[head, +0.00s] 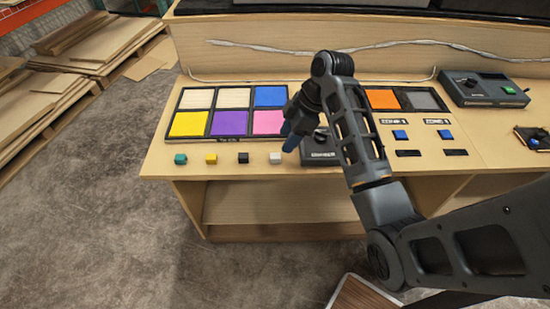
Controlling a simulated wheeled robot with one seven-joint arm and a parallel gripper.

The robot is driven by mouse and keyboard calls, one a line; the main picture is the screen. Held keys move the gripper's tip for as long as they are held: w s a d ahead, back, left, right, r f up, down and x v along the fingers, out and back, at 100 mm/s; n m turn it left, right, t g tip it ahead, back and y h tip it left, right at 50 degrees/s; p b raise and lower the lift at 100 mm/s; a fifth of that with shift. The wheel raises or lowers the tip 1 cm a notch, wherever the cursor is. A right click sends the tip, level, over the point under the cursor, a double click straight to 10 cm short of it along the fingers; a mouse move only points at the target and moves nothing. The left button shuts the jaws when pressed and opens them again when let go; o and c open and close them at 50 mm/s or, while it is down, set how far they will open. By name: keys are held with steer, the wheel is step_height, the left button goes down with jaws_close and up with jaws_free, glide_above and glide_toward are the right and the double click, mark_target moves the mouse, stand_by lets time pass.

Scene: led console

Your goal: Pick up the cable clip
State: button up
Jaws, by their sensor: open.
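I cannot tell for sure which thing is the cable clip. My arm hides part of the console's middle.
A tray of coloured squares (209,111) lies behind the blocks. A dark control box (318,152) sits right beside my gripper. Blue buttons (400,134) and a box with a green button (484,90) are further right. A pale cable (400,43) runs along the back board.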

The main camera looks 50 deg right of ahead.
mark_target(277, 156)
steer(key=shift+w+d+f, duration=0.1)
steer(key=shift+d+f, duration=0.1)
steer(key=shift+f, duration=0.1)
steer(key=shift+p+x, duration=0.5)
steer(key=shift+x, duration=2.9)
steer(key=shift+a, duration=0.15)
jaws_close()
